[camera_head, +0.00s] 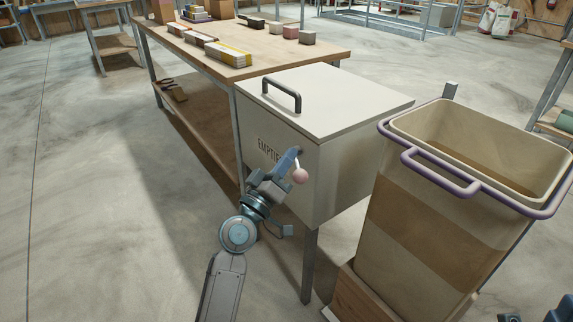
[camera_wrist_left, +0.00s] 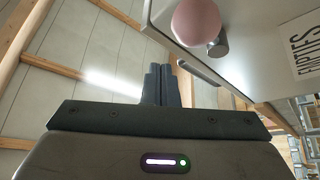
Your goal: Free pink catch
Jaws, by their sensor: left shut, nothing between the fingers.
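The pink catch (camera_head: 300,176) is a round pink knob on a pale bent lever at the front of a cream metal bin (camera_head: 330,105) marked "EMPTIES". My left gripper (camera_head: 293,156) is close to the bin front, just left of and above the knob. In the left wrist view the pink knob (camera_wrist_left: 196,22) sits beside a grey cylindrical stub, up and right of my left fingertips (camera_wrist_left: 161,70). The fingers are together with nothing between them, and a gap shows between them and the knob. The bin lid is down, with a dark handle (camera_head: 282,95) on top.
A beige tub (camera_head: 428,225) with a purple rim and handle (camera_head: 440,171) stands right of the bin. A wooden workbench (camera_head: 260,35) with boxes and blocks stands behind it. Open concrete floor (camera_head: 90,180) lies to the left.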

